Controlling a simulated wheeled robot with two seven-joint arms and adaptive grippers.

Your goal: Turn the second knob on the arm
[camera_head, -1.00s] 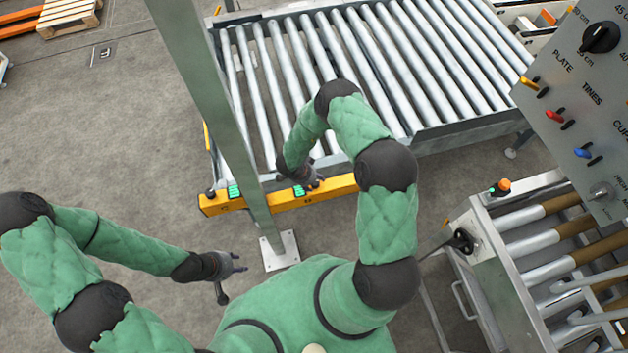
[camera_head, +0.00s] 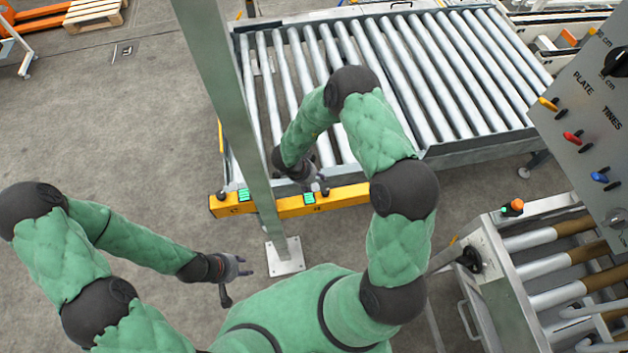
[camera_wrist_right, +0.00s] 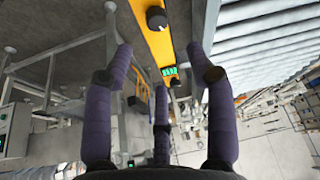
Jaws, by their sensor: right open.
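A yellow bar (camera_head: 280,208) with green displays runs along the front edge of the roller table. A black knob (camera_head: 222,197) shows at its left end. My right gripper (camera_head: 322,187) is over the bar's right part, just right of the right green display (camera_head: 309,198), and covers what lies beneath it. In the right wrist view the right gripper (camera_wrist_right: 160,52) is open and empty; a black knob (camera_wrist_right: 156,18) and a green display (camera_wrist_right: 170,71) on the bar show between its spread fingers. My left gripper (camera_head: 244,266) hangs open and empty above the floor.
A metal post (camera_head: 232,110) stands in front of the bar on a floor plate (camera_head: 286,257). A grey control panel (camera_head: 590,130) with switches is at the right, above a second roller conveyor (camera_head: 540,270). The roller table (camera_head: 440,75) is empty.

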